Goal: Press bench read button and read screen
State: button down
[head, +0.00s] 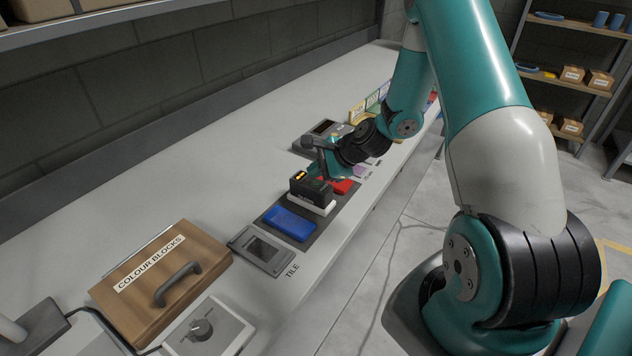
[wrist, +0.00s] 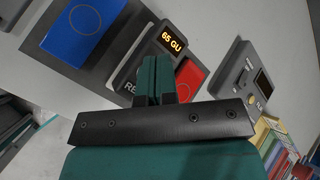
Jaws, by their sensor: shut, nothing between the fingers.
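The bench reader is a dark device (head: 312,190) on a white base, on a dark mat, with a small lit screen. In the wrist view its screen (wrist: 172,40) shows "65 GU" in orange. Lettering starting "RE" shows on it beside my fingers; the rest is hidden, and I cannot see the button. My gripper (wrist: 155,72) is shut and empty, with its teal fingertips over the reader's face. I cannot tell whether they touch it. In the head view my gripper (head: 322,172) is right at the reader, partly hidden by the wrist.
A blue block (head: 288,222) and a red block (wrist: 189,80) flank the reader. A grey device marked TILE (head: 262,250), a brown COLOUR BLOCKS box (head: 160,275) and a knob box (head: 208,330) stand nearer. Another grey instrument (wrist: 245,75) stands beyond. The bench's back is clear.

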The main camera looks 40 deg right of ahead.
aim_at(316, 183)
jog(key=shift+f, duration=0.1)
jog(key=shift+f, duration=0.3)
jog(key=shift+f+b, duration=0.4)
jog(key=shift+b, duration=0.05)
dwell(0.6)
jog(key=shift+r, duration=0.1)
jog(key=shift+r+p, duration=0.75)
notch_tip(316, 183, up, 5)
jog(key=p, duration=0.4)
dwell(1.0)
